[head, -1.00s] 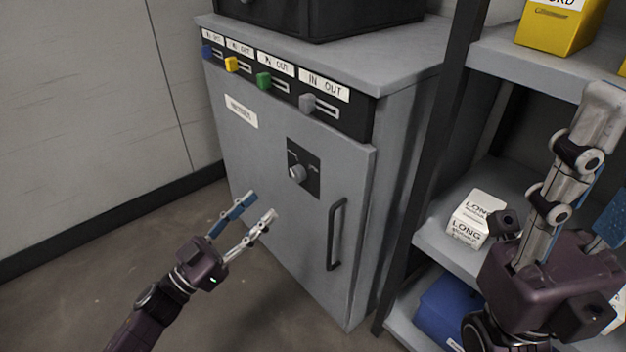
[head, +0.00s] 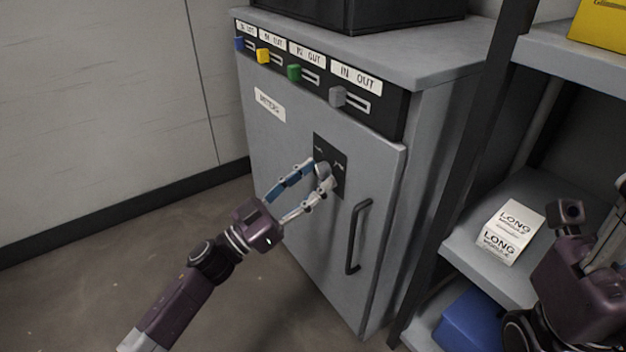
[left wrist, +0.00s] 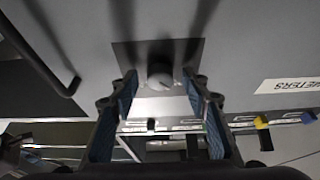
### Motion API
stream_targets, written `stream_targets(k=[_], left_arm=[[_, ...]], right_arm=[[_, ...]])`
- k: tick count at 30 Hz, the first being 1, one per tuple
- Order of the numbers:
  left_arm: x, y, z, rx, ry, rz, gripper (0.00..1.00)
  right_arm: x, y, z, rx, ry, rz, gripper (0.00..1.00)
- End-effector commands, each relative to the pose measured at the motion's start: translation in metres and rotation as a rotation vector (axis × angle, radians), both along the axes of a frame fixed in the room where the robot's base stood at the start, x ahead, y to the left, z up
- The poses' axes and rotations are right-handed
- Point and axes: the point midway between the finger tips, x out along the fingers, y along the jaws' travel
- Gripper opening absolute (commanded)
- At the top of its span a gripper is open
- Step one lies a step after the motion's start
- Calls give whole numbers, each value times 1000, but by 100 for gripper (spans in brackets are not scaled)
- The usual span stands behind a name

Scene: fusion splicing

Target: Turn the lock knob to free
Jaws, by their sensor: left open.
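The lock knob (head: 322,168) is a round grey knob on a dark plate (head: 340,182) on the cabinet door. In the left wrist view the knob (left wrist: 160,74) sits between my left fingertips, with a gap on each side. My left gripper (head: 317,178) is open, its fingers reaching toward the door around the knob. The fingers partly cover the knob in the head view. The plate's small markings are too small to read. My right gripper (head: 600,245) is at the right edge, partly cut off, away from the door.
The door has a black bar handle (head: 357,236) right of and below the knob. Above are coloured sliders, such as the grey slider (head: 338,97), under IN/OUT labels. A shelf (head: 480,250) at the right holds a white box (head: 508,230). The floor at the left is clear.

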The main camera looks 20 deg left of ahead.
Motion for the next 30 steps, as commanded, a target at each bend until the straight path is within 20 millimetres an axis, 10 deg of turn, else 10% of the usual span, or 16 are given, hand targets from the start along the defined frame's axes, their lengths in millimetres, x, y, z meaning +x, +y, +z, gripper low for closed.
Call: stream_targets(k=[13,30], left_arm=[[0,0,0,0,0,0,2],[2,3,1,148,-113,1,1]], right_arm=[[0,0,0,0,0,0,40],[0,-1,2,6,9,2,40]])
